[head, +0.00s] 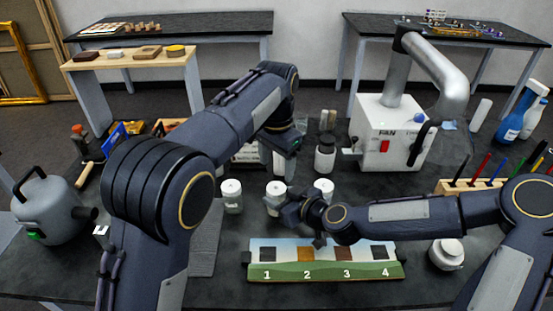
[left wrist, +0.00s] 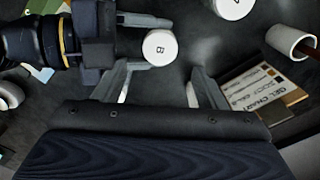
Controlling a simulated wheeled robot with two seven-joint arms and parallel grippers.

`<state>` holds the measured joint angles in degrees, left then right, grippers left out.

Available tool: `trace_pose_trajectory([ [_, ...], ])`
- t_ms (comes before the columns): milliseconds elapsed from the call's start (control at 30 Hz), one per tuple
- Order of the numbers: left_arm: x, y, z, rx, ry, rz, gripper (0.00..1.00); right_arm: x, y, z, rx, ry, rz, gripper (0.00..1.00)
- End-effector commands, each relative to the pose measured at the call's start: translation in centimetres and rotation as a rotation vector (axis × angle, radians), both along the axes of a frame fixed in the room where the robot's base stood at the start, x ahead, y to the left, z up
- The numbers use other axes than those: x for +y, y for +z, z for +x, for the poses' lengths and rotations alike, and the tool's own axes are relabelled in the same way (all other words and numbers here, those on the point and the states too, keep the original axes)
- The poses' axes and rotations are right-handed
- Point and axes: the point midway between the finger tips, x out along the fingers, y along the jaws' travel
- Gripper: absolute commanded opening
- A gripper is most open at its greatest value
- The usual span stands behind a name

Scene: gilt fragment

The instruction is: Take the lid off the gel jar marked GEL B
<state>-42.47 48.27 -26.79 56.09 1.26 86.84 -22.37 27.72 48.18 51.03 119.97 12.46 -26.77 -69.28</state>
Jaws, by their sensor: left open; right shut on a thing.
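The gel jar marked B (left wrist: 160,48) shows its white lid from above in the left wrist view; the lid sits on it. In the head view it appears as the middle white jar (head: 276,188). My right gripper (head: 278,204) is shut on this jar from the side; it also shows in the left wrist view (left wrist: 138,42). My left gripper (left wrist: 162,82) points down above the jar, open and empty, with the lid apart from its fingers. In the head view, the left gripper (head: 284,152) is partly hidden by its own wrist.
White jars stand to the left (head: 231,197) and right (head: 323,188) of it. A numbered test board (head: 325,271) lies in front. A gel chart card (left wrist: 262,88) lies near the left gripper.

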Motion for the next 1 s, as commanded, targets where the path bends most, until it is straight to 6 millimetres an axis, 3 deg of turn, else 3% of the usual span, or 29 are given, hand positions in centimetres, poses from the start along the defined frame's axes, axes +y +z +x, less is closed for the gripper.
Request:
trace_pose_trajectory([
  [400,0.0,-6.1,-0.1,0.002,-0.005,0.004,0.65,0.0,0.1,0.0,-0.001,0.000,0.000,0.00],
  [833,0.0,-7.1,0.0,0.000,-0.005,0.001,0.65,0.0,0.1,0.0,-0.001,0.000,0.000,0.00],
  [1000,0.0,-7.1,0.0,0.000,-0.005,0.001,0.43,0.0,0.1,0.0,-0.001,0.000,0.000,0.00],
])
